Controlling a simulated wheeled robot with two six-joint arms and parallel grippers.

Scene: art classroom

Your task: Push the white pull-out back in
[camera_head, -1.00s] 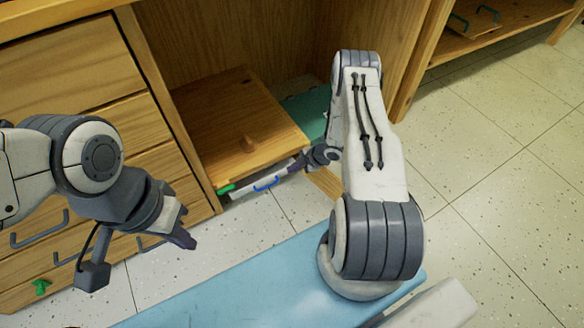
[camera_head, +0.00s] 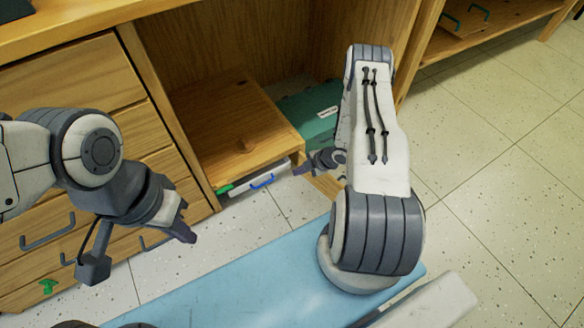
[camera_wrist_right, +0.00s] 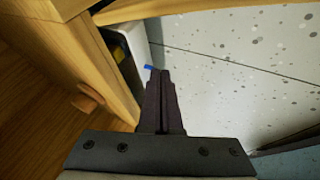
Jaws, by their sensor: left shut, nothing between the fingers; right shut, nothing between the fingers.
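The white pull-out (camera_head: 240,187) sits low under the brown wooden box shelf in the cabinet. Its front, with a blue handle (camera_head: 263,181), shows close to the shelf's front edge. In the right wrist view the white pull-out (camera_wrist_right: 123,52) shows beside the wooden edge, with a bit of the blue handle at the fingertips. My right gripper (camera_head: 301,169) is shut and empty, near the pull-out's right end; I cannot tell whether it touches. In the right wrist view its fingers (camera_wrist_right: 160,75) are together. My left gripper (camera_head: 188,222) is shut and empty, in front of the wooden drawers.
A wooden box shelf (camera_head: 230,120) with a knob lies above the pull-out. A teal item (camera_head: 310,110) is behind it on the right. A green piece (camera_head: 223,190) is at the pull-out's left. Wooden drawers (camera_head: 75,75) stand left. Speckled floor (camera_head: 480,190) is open on the right.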

